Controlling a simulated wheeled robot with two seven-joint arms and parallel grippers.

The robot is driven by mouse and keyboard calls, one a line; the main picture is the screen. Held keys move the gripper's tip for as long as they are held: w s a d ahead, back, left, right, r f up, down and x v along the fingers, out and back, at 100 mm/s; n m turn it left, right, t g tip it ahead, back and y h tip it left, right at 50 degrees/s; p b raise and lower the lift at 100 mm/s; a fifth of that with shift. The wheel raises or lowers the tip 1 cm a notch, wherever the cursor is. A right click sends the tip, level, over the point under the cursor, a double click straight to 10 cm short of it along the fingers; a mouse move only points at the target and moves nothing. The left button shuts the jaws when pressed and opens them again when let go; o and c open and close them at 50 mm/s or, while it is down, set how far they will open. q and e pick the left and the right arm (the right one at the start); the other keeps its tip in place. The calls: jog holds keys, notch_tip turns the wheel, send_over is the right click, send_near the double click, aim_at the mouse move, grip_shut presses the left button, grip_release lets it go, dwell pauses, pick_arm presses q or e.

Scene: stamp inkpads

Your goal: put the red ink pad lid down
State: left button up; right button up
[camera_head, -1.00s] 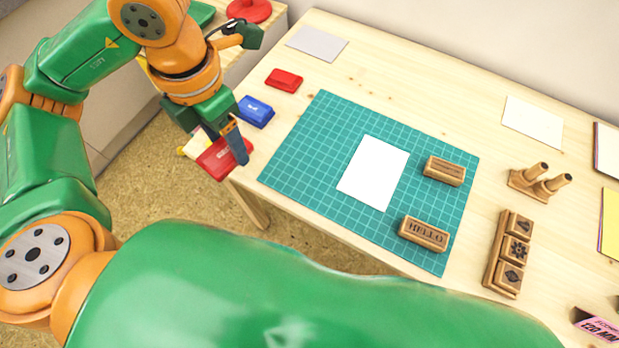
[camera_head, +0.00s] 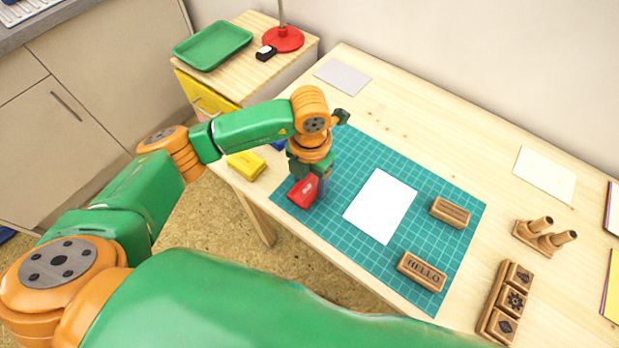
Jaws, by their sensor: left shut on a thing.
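My left gripper (camera_head: 312,188) is shut on the red ink pad lid (camera_head: 301,193). The lid shows at the left corner of the green cutting mat (camera_head: 338,130); I cannot tell whether it touches the mat. The base of the red ink pad is not visible; my left arm covers that part of the table. A yellow ink pad (camera_head: 245,165) lies on the table's left end. Only a small bit of the blue ink pad (camera_head: 278,145) shows beside my arm. My right gripper is not in view.
White paper (camera_head: 380,206) and two wooden stamps (camera_head: 450,212) (camera_head: 422,271) lie on the mat. A stamp holder (camera_head: 543,236) and a wooden stamp tray (camera_head: 505,303) stand at right. A side cabinet with a green tray (camera_head: 212,46) stands at the back left.

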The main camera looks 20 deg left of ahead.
aim_at(310, 186)
pick_arm(q)
jog(key=shift+f, duration=0.45)
jog(key=o, duration=1.3)
jog(key=shift+r, duration=0.25)
notch_tip(310, 186, up, 12)
jog(key=shift+b, duration=0.35)
jog(key=shift+f, duration=0.1)
